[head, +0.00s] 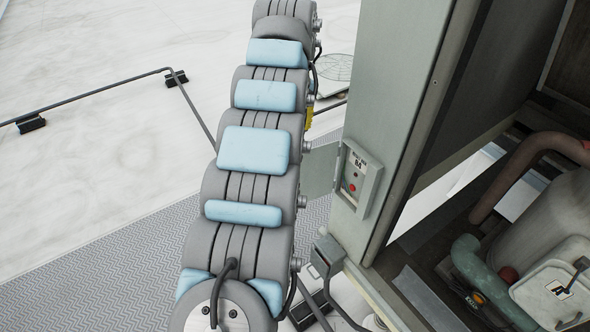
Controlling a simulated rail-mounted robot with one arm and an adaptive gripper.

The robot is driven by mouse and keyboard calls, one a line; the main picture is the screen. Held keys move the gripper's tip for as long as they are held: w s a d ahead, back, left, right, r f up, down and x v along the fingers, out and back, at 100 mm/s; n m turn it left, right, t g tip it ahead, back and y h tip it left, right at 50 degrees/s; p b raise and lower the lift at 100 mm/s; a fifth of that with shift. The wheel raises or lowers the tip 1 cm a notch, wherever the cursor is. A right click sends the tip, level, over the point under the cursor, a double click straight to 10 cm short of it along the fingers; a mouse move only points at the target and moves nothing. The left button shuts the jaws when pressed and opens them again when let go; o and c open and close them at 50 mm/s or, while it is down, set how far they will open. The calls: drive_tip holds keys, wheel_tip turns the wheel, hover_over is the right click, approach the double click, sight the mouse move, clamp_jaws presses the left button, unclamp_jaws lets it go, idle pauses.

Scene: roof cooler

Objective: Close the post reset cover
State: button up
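A small grey-green reset box (362,177) is mounted on the face of the cabinet's corner post (385,90). Its front is exposed, showing a dark label ending in "84" or "B4", a red button (352,187) and a small green spot. A flat grey-green panel (320,171), which looks like the cover, stands out to the left of the box, swung open at its left edge. My arm passes just left of this panel and may hide part of it. My gripper cannot be made out in the head view.
Right of the post, the open cabinet holds brown and green pipes (478,270) and a pale tank (555,225). A grey junction box (328,250) with cables sits below the reset box. A thin rail (90,95) on black feet crosses the pale roof at left. Grey textured walkway (110,275) lies below.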

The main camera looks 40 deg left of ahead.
sight(312, 171)
wheel_tip(312, 171, down, 4)
drive_tip(key=shift+s+f, duration=0.1)
drive_tip(key=shift+f+p, duration=1.05)
drive_tip(key=shift+f, duration=3.35)
clamp_jaws()
